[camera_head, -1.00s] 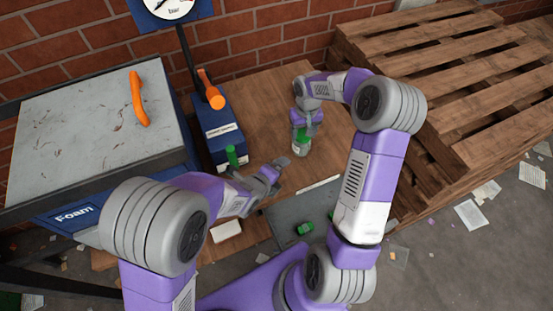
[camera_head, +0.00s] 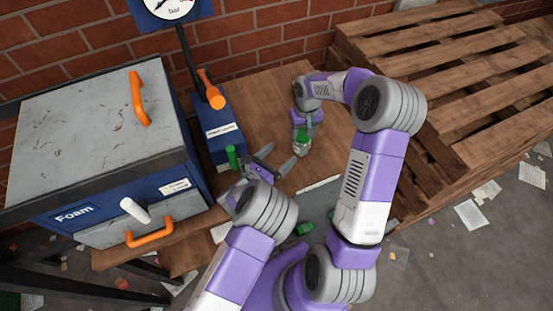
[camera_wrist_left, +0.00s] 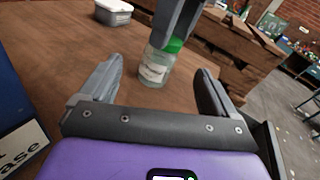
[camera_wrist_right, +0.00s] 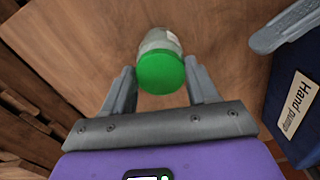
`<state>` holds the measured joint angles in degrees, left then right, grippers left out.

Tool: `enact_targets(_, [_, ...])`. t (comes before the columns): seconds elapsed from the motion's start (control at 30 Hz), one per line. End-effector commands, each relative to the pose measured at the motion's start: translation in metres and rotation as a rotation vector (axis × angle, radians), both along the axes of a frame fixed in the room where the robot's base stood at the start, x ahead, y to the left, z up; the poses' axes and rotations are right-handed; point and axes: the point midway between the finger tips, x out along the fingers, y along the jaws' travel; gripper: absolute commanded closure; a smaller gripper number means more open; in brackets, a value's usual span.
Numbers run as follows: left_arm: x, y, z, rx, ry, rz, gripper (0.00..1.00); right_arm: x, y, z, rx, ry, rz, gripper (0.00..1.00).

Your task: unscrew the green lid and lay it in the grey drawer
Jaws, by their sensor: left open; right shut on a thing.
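A clear glass jar (camera_head: 301,149) with a green lid (camera_wrist_right: 160,72) stands upright on the wooden table; its lower part and pale label show in the left wrist view (camera_wrist_left: 156,68). My right gripper (camera_wrist_right: 160,80) comes down from above and is shut on the green lid, one finger on each side. My left gripper (camera_head: 280,155) is open and empty, low over the table to the left of the jar, its fingers pointing towards it. A flat grey surface (camera_head: 320,196), perhaps the grey drawer, lies at the front, mostly hidden by my arms.
A green item (camera_head: 304,229) lies on the grey surface. A blue hand pump box (camera_head: 220,140) with an orange handle stands left of the grippers. A large "Foam" box (camera_head: 90,215) is at the left. Wooden pallets (camera_head: 470,80) stand at the right. A pale container (camera_wrist_left: 113,12) sits farther back.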

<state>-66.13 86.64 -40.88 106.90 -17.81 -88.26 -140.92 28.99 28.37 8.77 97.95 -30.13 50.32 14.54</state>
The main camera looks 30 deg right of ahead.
Motion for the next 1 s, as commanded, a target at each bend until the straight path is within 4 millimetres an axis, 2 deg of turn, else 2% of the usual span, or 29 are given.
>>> enact_targets(0.17, [-0.003,0.007,-0.008,-0.007,-0.131,-0.056,0.10,0.000,0.000,0.000,0.000,0.000,0.000,0.69])
enact_targets(0.33, [-0.002,-0.001,-0.008,-0.012,-0.161,-0.071,0.10,0.000,0.000,0.000,0.000,0.000,0.000,0.69])
enact_targets(0.8, [0.021,-0.079,-0.008,-0.013,-0.159,-0.070,0.10,0.000,0.000,0.000,0.000,0.000,0.000,0.69])
enact_targets(1.0, [0.027,-0.099,-0.008,-0.013,-0.157,-0.069,0.10,0.000,0.000,0.000,0.000,0.000,0.000,0.69])
